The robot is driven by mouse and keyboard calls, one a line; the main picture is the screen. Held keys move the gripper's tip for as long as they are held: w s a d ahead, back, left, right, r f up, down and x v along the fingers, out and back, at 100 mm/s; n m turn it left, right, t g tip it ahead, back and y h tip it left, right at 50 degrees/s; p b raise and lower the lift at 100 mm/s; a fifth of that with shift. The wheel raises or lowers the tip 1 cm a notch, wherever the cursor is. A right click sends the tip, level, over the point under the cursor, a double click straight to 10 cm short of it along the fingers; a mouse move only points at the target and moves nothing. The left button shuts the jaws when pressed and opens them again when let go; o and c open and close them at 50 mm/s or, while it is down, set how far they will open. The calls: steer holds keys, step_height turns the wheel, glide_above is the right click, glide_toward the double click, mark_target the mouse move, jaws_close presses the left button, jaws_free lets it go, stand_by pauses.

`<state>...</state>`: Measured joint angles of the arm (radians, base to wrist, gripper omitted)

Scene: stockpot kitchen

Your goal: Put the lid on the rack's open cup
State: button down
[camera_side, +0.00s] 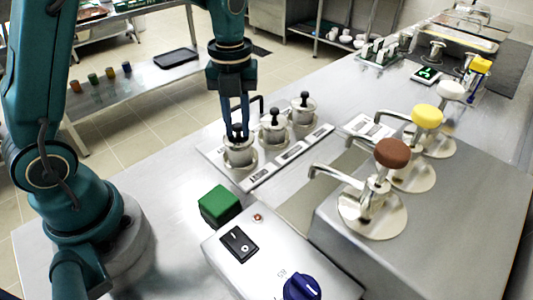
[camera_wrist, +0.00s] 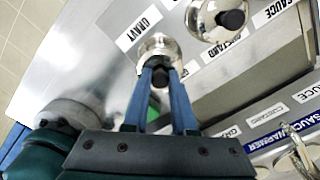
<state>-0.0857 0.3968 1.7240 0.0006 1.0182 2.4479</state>
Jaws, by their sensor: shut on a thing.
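The rack (camera_side: 257,181) is a pale plate holding three metal cups in a row. The nearest cup (camera_side: 240,157) is under my gripper (camera_side: 238,130). My gripper is shut on the black knob of a shiny metal lid; the lid (camera_wrist: 158,45) shows between and beyond my blue fingertips in the wrist view. The lid is at the mouth of the nearest cup; I cannot tell whether it rests on the rim or is just above it. The middle cup (camera_side: 273,138) and the far cup (camera_side: 303,116) have black-knobbed lids on.
A green block (camera_side: 219,206) and a grey box with a switch and blue knob (camera_side: 301,287) stand in front of the rack. Pump dispensers with brown (camera_side: 392,153), yellow (camera_side: 427,116) and white tops stand on a raised metal counter to the right.

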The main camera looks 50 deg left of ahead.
stand_by(0.3)
steer(key=shift+c, duration=0.8)
jaws_free()
steer(key=shift+r, duration=0.1)
steer(key=shift+r, duration=3.4)
jaws_close()
